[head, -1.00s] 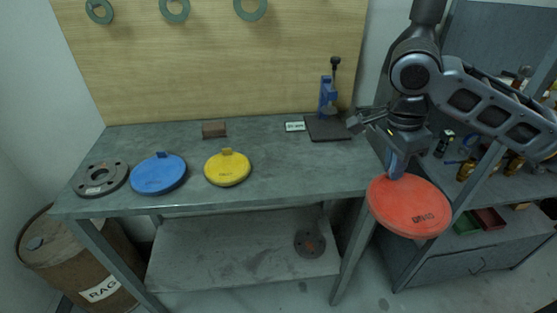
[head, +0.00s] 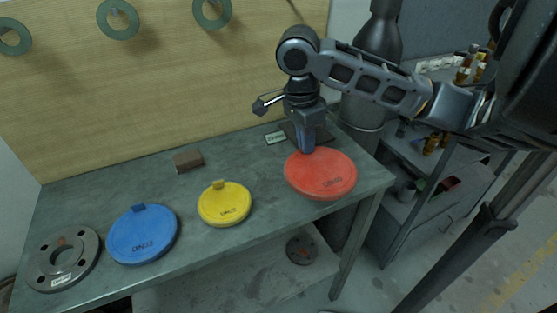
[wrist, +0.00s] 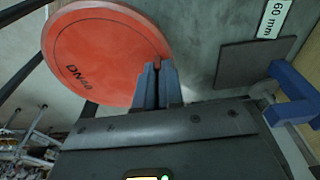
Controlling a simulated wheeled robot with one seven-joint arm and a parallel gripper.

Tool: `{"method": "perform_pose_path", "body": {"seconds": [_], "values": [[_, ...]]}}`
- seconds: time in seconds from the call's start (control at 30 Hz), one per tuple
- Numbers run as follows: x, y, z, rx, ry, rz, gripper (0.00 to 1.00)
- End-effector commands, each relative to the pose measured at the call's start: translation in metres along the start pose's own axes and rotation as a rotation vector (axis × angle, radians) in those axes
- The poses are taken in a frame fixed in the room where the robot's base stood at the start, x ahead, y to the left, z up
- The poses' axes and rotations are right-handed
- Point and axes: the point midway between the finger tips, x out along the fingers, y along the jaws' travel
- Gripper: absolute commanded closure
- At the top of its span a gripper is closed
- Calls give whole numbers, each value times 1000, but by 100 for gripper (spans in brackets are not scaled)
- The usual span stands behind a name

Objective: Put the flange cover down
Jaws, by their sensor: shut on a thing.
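The red flange cover (head: 320,174), marked DN40, is at the right end of the grey workbench (head: 262,232). My gripper (head: 307,149) is shut on the cover's edge tab. In the wrist view the cover (wrist: 100,55) extends away from the fingers (wrist: 155,84), and its outer part shows over the floor beyond the bench. In the head view the cover looks roughly level, over or on the bench top near its right edge. I cannot tell whether its underside touches the bench.
A yellow cover (head: 224,204), a blue cover (head: 142,233) and a grey flange (head: 63,258) lie to the left on the bench. A brown block (head: 188,161) lies behind. A dark base plate (wrist: 253,61) with a blue stand (wrist: 292,94) is near my gripper.

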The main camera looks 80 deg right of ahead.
Motion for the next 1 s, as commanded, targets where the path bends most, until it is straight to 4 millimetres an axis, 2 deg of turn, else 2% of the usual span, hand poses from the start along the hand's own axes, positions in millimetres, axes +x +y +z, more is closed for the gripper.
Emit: {"method": "perform_pose_path", "body": {"seconds": [0.2, 0.4, 0.57, 0.8, 1.0], "values": [[25, -44, 18, -2, 4, 2, 100], [40, -70, 28, -1, 3, 1, 100], [47, -76, 31, -1, 2, 1, 100], [78, -76, 36, -1, 2, 1, 100], [83, -76, 36, -1, 2, 0, 100]]}}
